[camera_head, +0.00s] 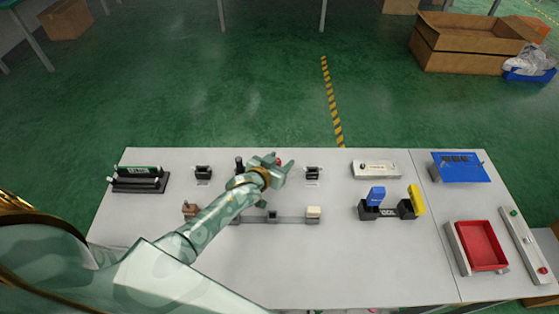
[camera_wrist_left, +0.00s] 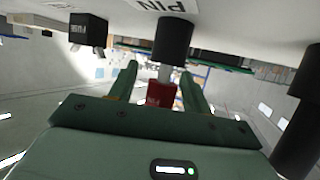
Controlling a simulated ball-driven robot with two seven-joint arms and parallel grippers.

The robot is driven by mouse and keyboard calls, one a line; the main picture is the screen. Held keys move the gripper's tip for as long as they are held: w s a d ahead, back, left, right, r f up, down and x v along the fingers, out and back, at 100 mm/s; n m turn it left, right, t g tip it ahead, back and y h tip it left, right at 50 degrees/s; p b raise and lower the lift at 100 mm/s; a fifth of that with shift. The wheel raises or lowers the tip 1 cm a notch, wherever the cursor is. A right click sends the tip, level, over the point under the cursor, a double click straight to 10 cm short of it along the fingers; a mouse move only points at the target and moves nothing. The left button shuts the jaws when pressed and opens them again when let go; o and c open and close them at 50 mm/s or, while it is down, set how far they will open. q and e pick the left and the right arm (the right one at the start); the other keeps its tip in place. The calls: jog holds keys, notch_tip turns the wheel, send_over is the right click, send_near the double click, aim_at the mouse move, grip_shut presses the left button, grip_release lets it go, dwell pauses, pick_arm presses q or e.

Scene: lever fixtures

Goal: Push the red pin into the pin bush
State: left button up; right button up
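The red pin (camera_wrist_left: 160,96) has a red head on a silver shaft, and the shaft reaches to the black cylindrical pin bush (camera_wrist_left: 173,38) beside a "PIN" label. A length of shaft shows bare between head and bush. My left gripper (camera_wrist_left: 160,80) has one finger on each side of the red head, with gaps visible, so it looks open around it. In the head view my left gripper (camera_head: 281,163) is at the table's far middle, with a bit of the red pin (camera_head: 278,161) showing; the bush is hidden there.
Black fixtures stand either side of the gripper, one left (camera_head: 203,172) and one right (camera_head: 312,173). A slider rail (camera_head: 290,219) lies in front. Blue and yellow levers (camera_head: 377,194), a red tray (camera_head: 481,245) and a blue panel (camera_head: 460,167) are to the right.

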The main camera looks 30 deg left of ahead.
pick_arm(q)
jog(key=shift+s+r+p, duration=0.25)
jog(key=shift+s+p, duration=0.05)
jog(key=shift+s, duration=0.15)
jog(key=p+v, duration=0.4)
jog(key=v, duration=1.1)
jog(key=shift+s, duration=0.15)
